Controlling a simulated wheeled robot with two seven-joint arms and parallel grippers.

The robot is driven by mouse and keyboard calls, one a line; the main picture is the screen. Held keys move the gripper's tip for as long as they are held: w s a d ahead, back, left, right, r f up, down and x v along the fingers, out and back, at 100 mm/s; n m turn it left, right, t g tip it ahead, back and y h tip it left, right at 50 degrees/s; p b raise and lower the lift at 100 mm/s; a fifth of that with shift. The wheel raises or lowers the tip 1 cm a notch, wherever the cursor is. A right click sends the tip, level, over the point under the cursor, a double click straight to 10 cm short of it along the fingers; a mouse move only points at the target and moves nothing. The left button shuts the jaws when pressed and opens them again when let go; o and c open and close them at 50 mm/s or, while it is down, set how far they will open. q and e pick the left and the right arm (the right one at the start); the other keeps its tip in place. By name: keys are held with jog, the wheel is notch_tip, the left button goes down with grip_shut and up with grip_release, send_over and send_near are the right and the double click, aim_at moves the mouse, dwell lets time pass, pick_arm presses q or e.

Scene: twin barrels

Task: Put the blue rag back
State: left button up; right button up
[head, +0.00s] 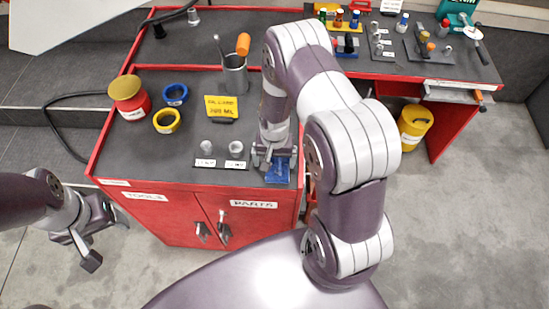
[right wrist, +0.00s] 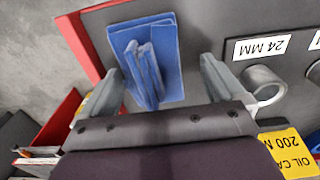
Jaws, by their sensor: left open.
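The blue rag (right wrist: 148,72) shows in the right wrist view as a bunched, folded piece standing up from a flat blue square (right wrist: 124,38). I cannot tell if that square is a separate pad or part of the cloth. It lies at the front right corner of the red cabinet's dark top. In the head view the blue patch (head: 278,176) is partly hidden by my gripper. My right gripper (right wrist: 160,68) is open over it, fingers either side of the rag with gaps. It also shows in the head view (head: 275,161). My left gripper (head: 105,240) is open and empty, left of the cabinet.
Two metal sockets (head: 236,148) on labels stand left of the rag. A yellow sign (head: 221,108), a tool cup (head: 235,75), tape rolls (head: 167,121) and a red jar (head: 130,104) stand farther back. A second bench with tools (head: 430,60) is at the back right.

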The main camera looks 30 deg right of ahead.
jog(key=shift+r, duration=0.45)
notch_tip(320, 180, up, 12)
jog(key=s+a+r+n+t, duration=0.1)
jog(key=s+a+r+n, duration=0.4)
jog(key=s, duration=0.4)
notch_tip(320, 180, up, 2)
jog(key=shift+a+r+n+b, duration=0.15)
jog(key=shift+n+b, duration=0.3)
jog(key=shift+n, duration=0.25)
